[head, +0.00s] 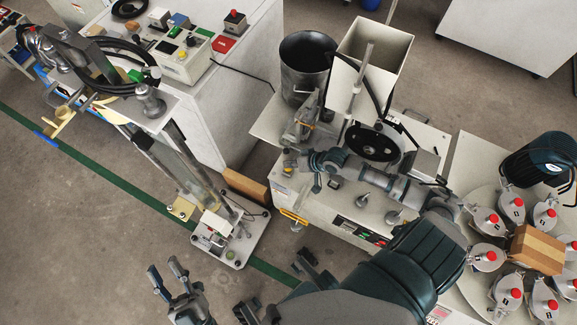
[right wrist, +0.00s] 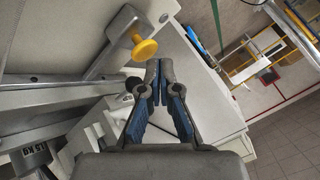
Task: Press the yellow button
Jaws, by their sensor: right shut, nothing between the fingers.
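A round yellow button-like knob (right wrist: 145,50) on a grey metal mount (right wrist: 124,24) shows in the right wrist view, left of and above my right gripper's fingertips. My right gripper (right wrist: 158,62) is shut and empty, its blue-padded fingers together and apart from the knob in the picture. In the head view my right forearm reaches over the white machine (head: 330,205); the fingertips are hard to make out. Another small yellow button (head: 181,54) is on the control panel at the upper left. My left gripper (head: 166,270) is open and empty above the floor.
A dark cylinder (head: 306,60) and a pale hopper (head: 375,45) rise behind my right forearm. Several red-topped grey canisters (head: 486,258) and a cardboard box (head: 537,249) are at the right. A tall stand (head: 231,236) is left of the machine. Floor is clear at lower left.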

